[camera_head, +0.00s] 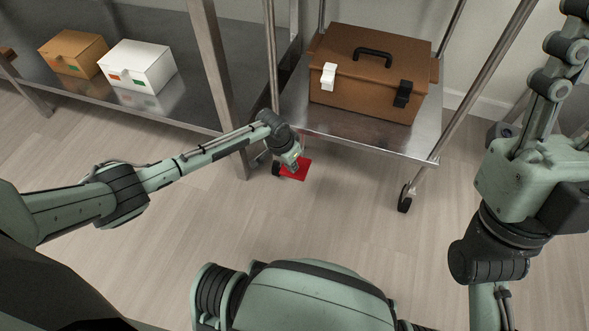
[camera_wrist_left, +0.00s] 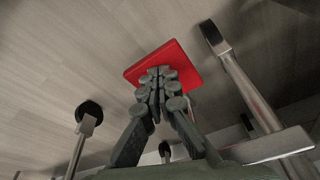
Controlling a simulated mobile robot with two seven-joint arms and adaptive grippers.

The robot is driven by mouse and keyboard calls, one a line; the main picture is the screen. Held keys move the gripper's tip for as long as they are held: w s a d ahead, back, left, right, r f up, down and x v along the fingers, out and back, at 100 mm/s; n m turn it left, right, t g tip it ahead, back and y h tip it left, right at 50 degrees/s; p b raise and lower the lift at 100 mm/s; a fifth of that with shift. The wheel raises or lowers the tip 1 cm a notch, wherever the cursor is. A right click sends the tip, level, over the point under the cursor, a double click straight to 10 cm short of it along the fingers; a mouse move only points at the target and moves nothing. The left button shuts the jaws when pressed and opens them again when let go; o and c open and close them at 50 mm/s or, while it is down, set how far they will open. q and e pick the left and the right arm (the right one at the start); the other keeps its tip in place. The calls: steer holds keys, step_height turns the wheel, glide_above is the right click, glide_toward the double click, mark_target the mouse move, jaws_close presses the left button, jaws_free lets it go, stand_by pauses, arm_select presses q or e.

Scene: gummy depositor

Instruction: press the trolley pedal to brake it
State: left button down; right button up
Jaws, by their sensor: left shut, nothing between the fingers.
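The trolley (camera_head: 350,141) has a metal lower shelf on posts with black casters. Its red pedal (camera_head: 297,169) is near the floor by the front left caster. My left gripper (camera_head: 293,165) is shut and empty, pointing down at the pedal and overlapping it in the head view. In the left wrist view the shut fingertips (camera_wrist_left: 158,72) lie against the red pedal plate (camera_wrist_left: 186,62) as seen; whether they touch it I cannot tell. My right arm is raised at the right of the head view; its fingers are not visible.
A brown case (camera_head: 370,75) with a black handle sits on the trolley shelf. A metal rack shelf (camera_head: 180,95) at the left holds a white box (camera_head: 138,68) and a brown box (camera_head: 72,54). The wooden floor in front is clear. A caster (camera_head: 404,199) stands at the trolley's front right.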

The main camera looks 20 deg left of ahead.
arm_select(q)
steer(key=shift+f, duration=0.15)
step_height(320, 180, down, 3)
steer(key=shift+r+b, duration=0.2)
steer(key=shift+b, duration=0.7)
steer(key=shift+r+p, duration=0.3)
steer(key=shift+p, duration=0.05)
steer(key=s+a+p+v, duration=0.1)
steer(key=s+p+v, duration=0.1)
steer(key=v, duration=1.1)
steer(key=shift+s+p, duration=0.3)
steer(key=shift+p, duration=0.5)
steer(key=shift+a+f, duration=0.1)
